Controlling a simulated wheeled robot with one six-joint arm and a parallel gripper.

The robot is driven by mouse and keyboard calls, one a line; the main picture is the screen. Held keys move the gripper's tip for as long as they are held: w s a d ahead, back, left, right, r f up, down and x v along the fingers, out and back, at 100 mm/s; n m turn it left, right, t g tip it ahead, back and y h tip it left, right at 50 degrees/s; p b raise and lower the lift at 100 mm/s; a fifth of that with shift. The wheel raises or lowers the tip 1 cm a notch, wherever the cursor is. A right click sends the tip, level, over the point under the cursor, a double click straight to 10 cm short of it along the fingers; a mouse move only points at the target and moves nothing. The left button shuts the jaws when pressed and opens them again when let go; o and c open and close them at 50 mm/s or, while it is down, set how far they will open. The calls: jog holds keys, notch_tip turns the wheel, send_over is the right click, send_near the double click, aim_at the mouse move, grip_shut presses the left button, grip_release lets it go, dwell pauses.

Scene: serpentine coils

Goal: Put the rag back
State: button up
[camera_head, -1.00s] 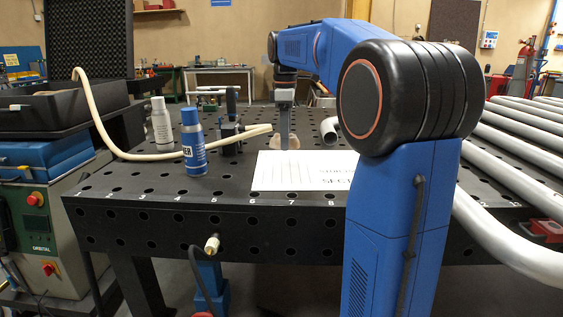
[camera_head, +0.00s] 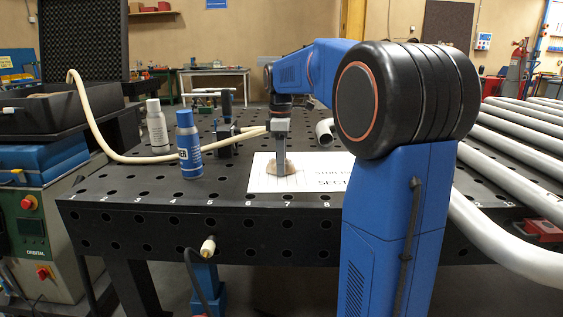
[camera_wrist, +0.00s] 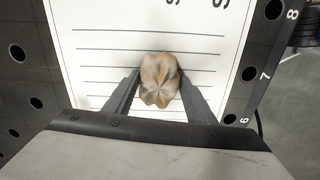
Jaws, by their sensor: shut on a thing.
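The rag is a small crumpled brown-and-cream bundle (camera_wrist: 160,80) between the two dark fingers of my gripper (camera_wrist: 160,92) in the wrist view. My gripper is shut on it. In the head view my gripper (camera_head: 281,168) points down over the white printed sheet (camera_head: 258,180), and the rag (camera_head: 291,168) shows around the fingertips. The rag is over the ruled lines of the sheet (camera_wrist: 95,30). I cannot tell whether it touches the sheet.
A blue spray can (camera_head: 189,150) and a grey-white can (camera_head: 156,128) stand left on the black perforated table (camera_head: 130,195). Metal pipes (camera_head: 505,165) lie at the right.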

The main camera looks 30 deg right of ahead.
jog(key=o, duration=1)
jog(key=shift+f, duration=0.1)
notch_tip(320, 180, up, 12)
jog(key=shift+r, duration=0.15)
